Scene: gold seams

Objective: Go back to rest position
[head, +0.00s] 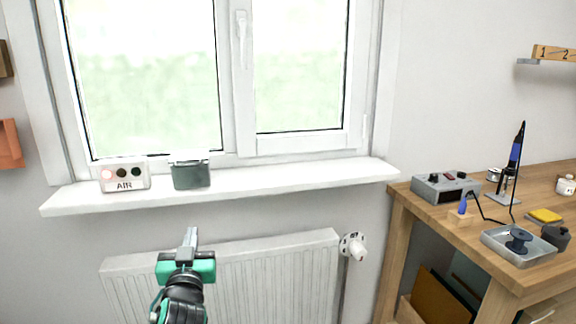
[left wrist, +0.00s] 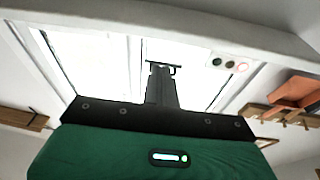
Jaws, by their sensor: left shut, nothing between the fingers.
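My left gripper (head: 191,238) is in front of the radiator, below the window sill, in the head view. Its fingers are together and point up, with nothing between them. The closed fingers also show in the left wrist view (left wrist: 161,70), against the bright window. My right gripper is in neither view.
The white sill (head: 260,182) holds an AIR box (head: 124,176) with three lamps, the left one glowing red, and a grey-green container (head: 190,173). The radiator (head: 270,270) has a valve knob (head: 353,246). A wooden workbench (head: 440,207) with soldering gear stands at the right.

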